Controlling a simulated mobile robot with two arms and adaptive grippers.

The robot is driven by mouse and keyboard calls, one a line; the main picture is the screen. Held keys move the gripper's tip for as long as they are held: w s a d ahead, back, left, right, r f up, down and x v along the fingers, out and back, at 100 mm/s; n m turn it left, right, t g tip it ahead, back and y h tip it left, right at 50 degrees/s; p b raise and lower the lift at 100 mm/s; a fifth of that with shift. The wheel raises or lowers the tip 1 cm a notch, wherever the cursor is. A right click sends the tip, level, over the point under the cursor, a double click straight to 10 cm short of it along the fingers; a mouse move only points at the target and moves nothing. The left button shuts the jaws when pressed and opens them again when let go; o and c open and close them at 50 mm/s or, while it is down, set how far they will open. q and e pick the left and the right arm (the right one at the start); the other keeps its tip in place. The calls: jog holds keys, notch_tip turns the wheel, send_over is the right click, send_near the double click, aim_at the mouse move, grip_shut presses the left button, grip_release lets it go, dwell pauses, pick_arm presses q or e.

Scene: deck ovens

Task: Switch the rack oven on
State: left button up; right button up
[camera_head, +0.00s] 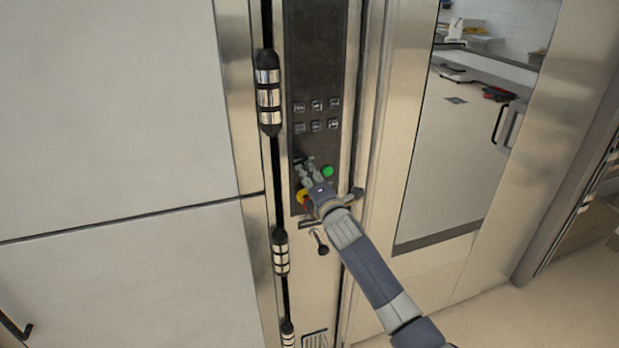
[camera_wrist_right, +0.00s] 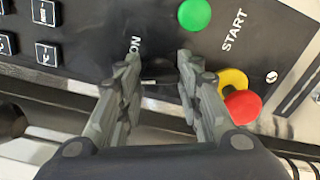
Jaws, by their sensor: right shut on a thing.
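The rack oven's dark control panel (camera_head: 314,60) stands upright in the middle of the head view. My right gripper (camera_head: 306,167) reaches its lower part from below right. In the right wrist view, its fingers (camera_wrist_right: 158,66) stand either side of a small switch (camera_wrist_right: 155,82) beside the "ON" label (camera_wrist_right: 136,44) and are closed on it. The fingers partly hide the switch, so its position is not clear. A green START button (camera_head: 327,172) is just right of the fingers and also shows in the wrist view (camera_wrist_right: 194,15). My left gripper is out of view.
A red stop button on a yellow ring (camera_wrist_right: 242,106) sits close to the right finger. Rows of small square buttons (camera_head: 317,115) are above. The oven door with its tall window (camera_head: 450,150) is at the right. A hinge column (camera_head: 268,92) is at the left.

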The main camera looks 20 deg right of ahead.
jog(key=m, duration=0.5)
jog(key=shift+m, duration=2.5)
jog(key=shift+f, duration=0.1)
jog(key=o, duration=1.1)
jog(key=shift+c, duration=0.2)
jog(key=s, duration=1.2)
jog(key=shift+d, duration=0.2)
